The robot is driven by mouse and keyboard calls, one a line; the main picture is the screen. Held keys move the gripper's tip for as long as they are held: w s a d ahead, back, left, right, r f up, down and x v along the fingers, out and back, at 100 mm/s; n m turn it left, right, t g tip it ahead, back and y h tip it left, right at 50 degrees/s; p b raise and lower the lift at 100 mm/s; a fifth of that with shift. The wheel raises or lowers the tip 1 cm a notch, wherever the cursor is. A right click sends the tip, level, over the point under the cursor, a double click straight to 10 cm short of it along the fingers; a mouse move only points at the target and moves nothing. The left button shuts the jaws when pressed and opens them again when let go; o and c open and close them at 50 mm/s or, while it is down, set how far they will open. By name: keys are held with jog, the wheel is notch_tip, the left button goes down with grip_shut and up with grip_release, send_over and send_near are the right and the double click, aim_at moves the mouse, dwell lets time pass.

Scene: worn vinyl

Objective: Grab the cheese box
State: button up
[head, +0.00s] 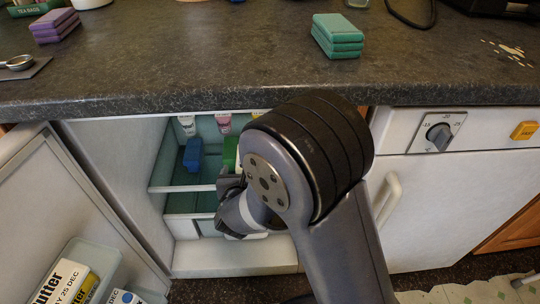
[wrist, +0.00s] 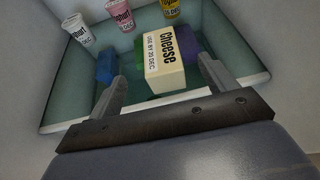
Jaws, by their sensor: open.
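The cheese box (wrist: 168,62) is a cream block with black "Cheese" lettering and a use-by label, seen in the wrist view on the fridge shelf. My gripper (wrist: 160,85) is open, with one finger to the left of the box and the other at its lower right. The box stands ahead of and partly between the fingertips; I cannot tell whether they touch it. In the head view, my gripper (head: 230,205) reaches into the open fridge, and my arm hides most of the shelf there.
Yogurt pots (wrist: 120,13) stand at the back of the shelf. A blue block (wrist: 106,65) is left of the cheese, and a purple block (wrist: 198,58) is close on its right. The fridge door (head: 70,215) stands open at left, with butter (head: 68,284) in its rack. The worktop (head: 200,60) overhangs above.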

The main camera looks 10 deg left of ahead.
jog(key=b+x, duration=0.2)
jog(key=x, duration=0.8)
jog(key=shift+w+f+b, duration=0.3)
jog(key=shift+b, duration=0.05)
jog(key=c, duration=1.2)
